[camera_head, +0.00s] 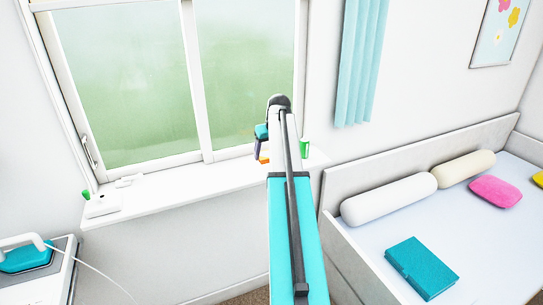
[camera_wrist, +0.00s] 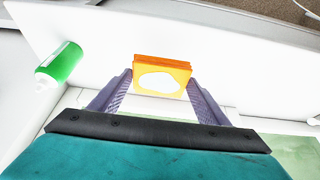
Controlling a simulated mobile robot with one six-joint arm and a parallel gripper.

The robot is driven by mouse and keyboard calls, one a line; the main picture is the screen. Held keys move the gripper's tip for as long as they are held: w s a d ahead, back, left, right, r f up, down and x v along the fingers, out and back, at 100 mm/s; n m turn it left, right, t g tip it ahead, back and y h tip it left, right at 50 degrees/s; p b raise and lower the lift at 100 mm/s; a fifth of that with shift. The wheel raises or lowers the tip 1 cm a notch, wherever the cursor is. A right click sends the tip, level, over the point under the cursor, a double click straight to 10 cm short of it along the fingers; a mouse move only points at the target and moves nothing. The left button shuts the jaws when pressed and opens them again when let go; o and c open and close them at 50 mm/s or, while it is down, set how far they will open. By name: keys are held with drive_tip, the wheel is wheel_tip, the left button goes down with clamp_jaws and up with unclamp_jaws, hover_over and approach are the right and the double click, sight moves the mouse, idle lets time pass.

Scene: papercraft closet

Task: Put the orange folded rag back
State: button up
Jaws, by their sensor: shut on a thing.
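The orange folded rag (camera_wrist: 165,63) is a small block with a yellow-orange face and a white oval patch. In the wrist view it stands between the two grey-purple fingers of my gripper (camera_wrist: 159,80), which is shut on it. In the head view only a small orange part of the rag (camera_head: 264,159) shows below my gripper (camera_head: 260,153), at the white windowsill (camera_head: 175,186). My arm hides part of that spot. I cannot tell whether the rag touches the sill.
A green bottle with a white end (camera_wrist: 62,64) is beside the rag; it also shows in the head view (camera_head: 305,148). A white item (camera_head: 103,205) sits at the sill's left end. The window (camera_head: 125,80) is behind. A bed (camera_head: 470,240) with pillows is right. The middle sill is mostly clear.

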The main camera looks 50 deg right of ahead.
drive_tip(key=shift+d, duration=0.1)
idle(0.3)
drive_tip(key=shift+w+d+p, duration=0.3)
drive_tip(key=shift+w+d, duration=0.25)
drive_tip(key=shift+d, duration=0.05)
drive_tip(key=shift+s+a+f, duration=0.15)
drive_tip(key=shift+f, duration=0.3)
drive_tip(key=shift+f+p, duration=0.75)
drive_tip(key=shift+f, duration=0.65)
drive_tip(key=shift+f, duration=0.25)
drive_tip(key=o, duration=0.9)
drive_tip(key=shift+r, duration=0.1)
